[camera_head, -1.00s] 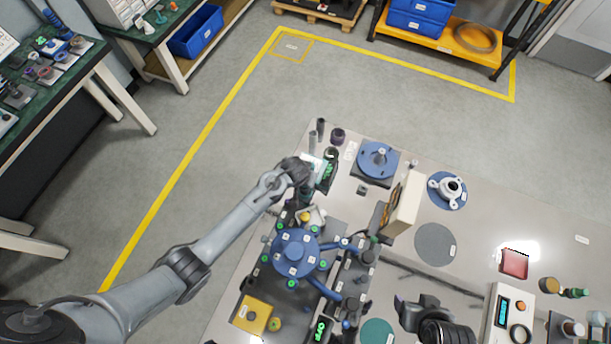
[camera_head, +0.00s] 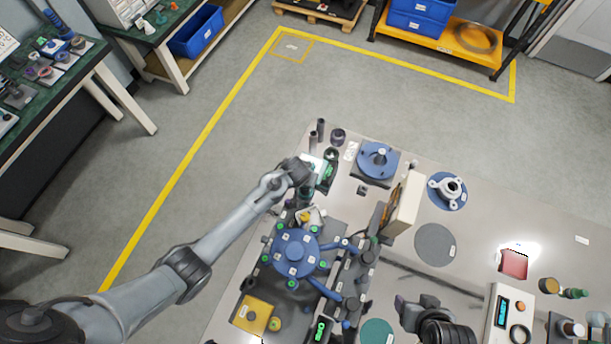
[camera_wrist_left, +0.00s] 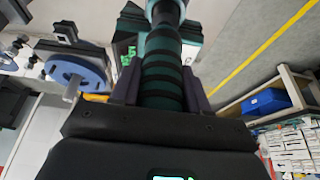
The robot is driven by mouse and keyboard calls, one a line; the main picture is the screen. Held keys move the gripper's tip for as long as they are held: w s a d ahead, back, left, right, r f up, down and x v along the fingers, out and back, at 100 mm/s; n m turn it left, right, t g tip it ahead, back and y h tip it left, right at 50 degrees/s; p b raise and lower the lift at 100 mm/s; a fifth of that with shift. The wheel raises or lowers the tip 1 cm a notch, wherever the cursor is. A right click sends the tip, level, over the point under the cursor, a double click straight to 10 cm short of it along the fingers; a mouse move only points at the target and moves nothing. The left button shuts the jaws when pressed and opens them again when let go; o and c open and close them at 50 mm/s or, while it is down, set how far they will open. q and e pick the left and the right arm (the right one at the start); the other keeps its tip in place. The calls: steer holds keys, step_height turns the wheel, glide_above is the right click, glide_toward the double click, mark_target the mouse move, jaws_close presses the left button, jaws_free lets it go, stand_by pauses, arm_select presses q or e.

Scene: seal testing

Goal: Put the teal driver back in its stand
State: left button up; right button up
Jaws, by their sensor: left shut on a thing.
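The teal driver (camera_wrist_left: 162,72), with dark bands, fills the upper middle of the left wrist view. My left gripper (camera_wrist_left: 160,95) is shut on its grip, one finger on each side. In the head view my left gripper (camera_head: 308,172) is over the far left corner of the bench, and the driver is mostly hidden there. A dark unit with a green display (camera_head: 328,168) stands just beside it and also shows behind the driver in the wrist view (camera_wrist_left: 126,52). I cannot tell whether this is the driver's stand. My right gripper (camera_head: 412,308) is at the bench's front middle, its jaws unclear.
A blue round fixture (camera_head: 296,254) with several arms stands below my left gripper. A blue flanged disc (camera_head: 378,159) is to its right, and an upright pale panel (camera_head: 404,205) stands mid-bench. Dark posts (camera_head: 320,128) are at the far corner.

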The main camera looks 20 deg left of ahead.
arm_select(q)
steer(key=shift+f, duration=0.3)
stand_by(0.6)
steer(key=o, duration=1.2)
steer(key=shift+o, duration=0.2)
steer(key=shift+f, duration=0.15)
steer(key=shift+r+p, duration=2.6)
